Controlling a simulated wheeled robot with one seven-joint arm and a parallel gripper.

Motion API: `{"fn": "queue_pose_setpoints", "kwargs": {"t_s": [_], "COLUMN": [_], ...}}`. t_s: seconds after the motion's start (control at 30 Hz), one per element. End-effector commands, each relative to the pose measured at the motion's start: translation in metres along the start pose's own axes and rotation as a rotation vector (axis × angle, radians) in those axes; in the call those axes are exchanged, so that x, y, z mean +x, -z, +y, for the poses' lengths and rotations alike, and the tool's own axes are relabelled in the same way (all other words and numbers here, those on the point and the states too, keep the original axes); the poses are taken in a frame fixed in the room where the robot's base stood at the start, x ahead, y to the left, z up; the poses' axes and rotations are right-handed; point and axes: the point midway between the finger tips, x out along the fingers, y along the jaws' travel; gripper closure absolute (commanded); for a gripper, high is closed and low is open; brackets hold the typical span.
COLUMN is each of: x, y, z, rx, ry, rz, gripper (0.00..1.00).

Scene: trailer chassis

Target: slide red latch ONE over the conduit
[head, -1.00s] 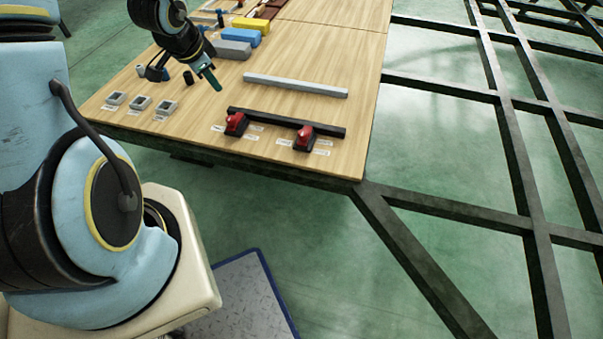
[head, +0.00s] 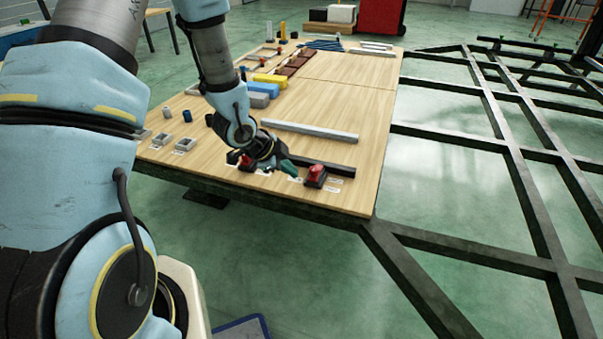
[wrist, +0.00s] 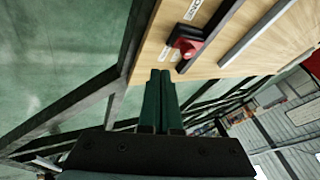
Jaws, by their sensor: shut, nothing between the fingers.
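Two red latches on black bases sit along the front of the wooden table. The right latch (head: 315,173) is in clear view; the left latch (head: 234,157) is mostly hidden behind my gripper. The dark conduit bar (head: 335,166) lies just behind them. My gripper (head: 290,168) is shut and empty, low over the table between the two latches, its green fingers pointing towards the right one. In the wrist view, the shut fingertips (wrist: 160,74) are apart from one red latch (wrist: 186,44) beside the conduit (wrist: 208,37). I cannot read which latch is ONE.
A light grey bar (head: 310,132) lies behind the conduit. Small grey square pieces (head: 185,145) and blue and yellow blocks (head: 270,80) are at the left. White labels lie around the latches. A dark chassis frame (head: 460,258) with open gaps extends right of the table.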

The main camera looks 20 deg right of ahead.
Motion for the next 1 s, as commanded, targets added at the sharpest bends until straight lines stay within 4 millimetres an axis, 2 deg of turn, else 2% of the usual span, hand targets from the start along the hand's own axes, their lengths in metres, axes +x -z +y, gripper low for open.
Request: {"fn": "queue_pose_setpoints", "kwargs": {"t_s": [0.5, 0.6, 0.7, 1.0], "x": [0.099, 0.103, 0.108, 0.114], "y": [-0.001, -0.001, -0.001, -0.001], "z": [0.002, -0.017, -0.026, -0.035], "rx": [0.001, 0.000, -0.001, 0.000], "ry": [-0.002, 0.003, 0.002, 0.000], "rz": [0.000, 0.000, 0.000, 0.000], "gripper": [1.00, 1.00, 1.00, 1.00]}}
